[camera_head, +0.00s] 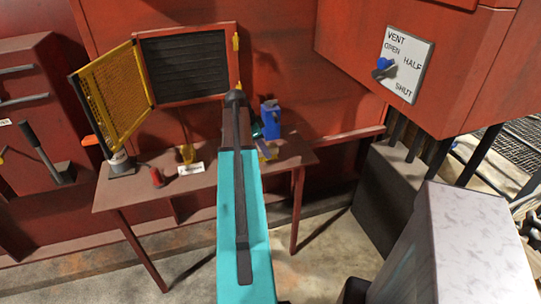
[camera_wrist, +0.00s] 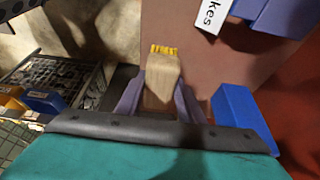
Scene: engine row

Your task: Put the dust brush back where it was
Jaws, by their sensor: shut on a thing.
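My gripper (camera_wrist: 162,100) is shut on the dust brush (camera_wrist: 162,78), which has a pale wooden body with a short yellow band at its far end in the wrist view. The brush is held between the two greyish jaws, above or near the brown bench top (camera_wrist: 185,60); I cannot tell whether it touches. In the head view the gripper is mostly hidden behind my teal arm, over the right part of the bench (camera_head: 225,175). A small yellowish bit shows there beside the arm; I cannot tell if it is the brush.
A blue item (camera_head: 270,112) stands at the bench's right end; a blue block (camera_wrist: 240,110) is close right of the jaws. A yellow mesh door (camera_head: 115,95) hangs open behind.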

